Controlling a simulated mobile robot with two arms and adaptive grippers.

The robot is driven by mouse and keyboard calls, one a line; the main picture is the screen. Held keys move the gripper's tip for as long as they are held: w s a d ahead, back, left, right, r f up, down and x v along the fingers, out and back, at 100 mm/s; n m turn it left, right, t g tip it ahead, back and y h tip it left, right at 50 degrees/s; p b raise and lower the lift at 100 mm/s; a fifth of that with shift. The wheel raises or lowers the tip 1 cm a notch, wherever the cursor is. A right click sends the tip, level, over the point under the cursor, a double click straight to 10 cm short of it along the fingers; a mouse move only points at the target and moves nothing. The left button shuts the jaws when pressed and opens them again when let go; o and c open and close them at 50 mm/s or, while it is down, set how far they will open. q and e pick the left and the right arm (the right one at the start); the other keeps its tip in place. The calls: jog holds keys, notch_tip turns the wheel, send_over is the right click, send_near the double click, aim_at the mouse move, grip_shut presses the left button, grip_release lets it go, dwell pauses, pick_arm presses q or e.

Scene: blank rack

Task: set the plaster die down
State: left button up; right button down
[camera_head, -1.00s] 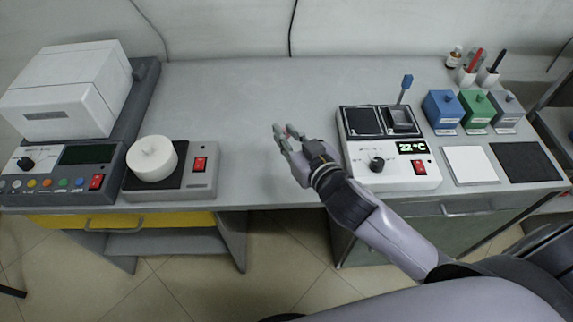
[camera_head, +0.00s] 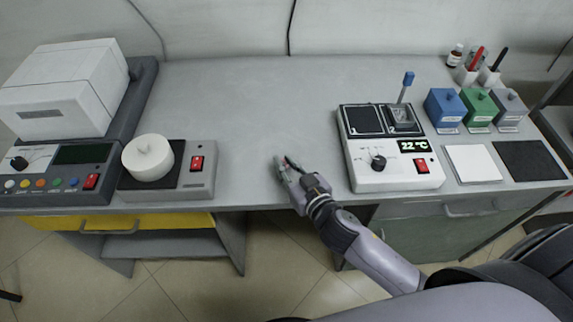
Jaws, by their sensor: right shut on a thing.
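My right gripper (camera_head: 287,166) is over the front part of the grey bench, near its front edge, between the two devices. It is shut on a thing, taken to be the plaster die. The die itself is too small and too hidden by the fingers to make out. I cannot tell whether it touches the bench top. My left gripper is not in view.
A hot plate device (camera_head: 396,183) stands right of the gripper, and a stirrer-like device (camera_head: 195,180) with a white pot (camera_head: 147,157) stands left. White (camera_head: 473,164) and black (camera_head: 531,161) pads lie at the right. The middle bench (camera_head: 250,100) is clear.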

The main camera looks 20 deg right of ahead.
jog(key=shift+f, duration=0.1)
jog(key=c, duration=2)
grip_release()
jog(key=o, duration=0.5)
jog(key=shift+c, duration=0.2)
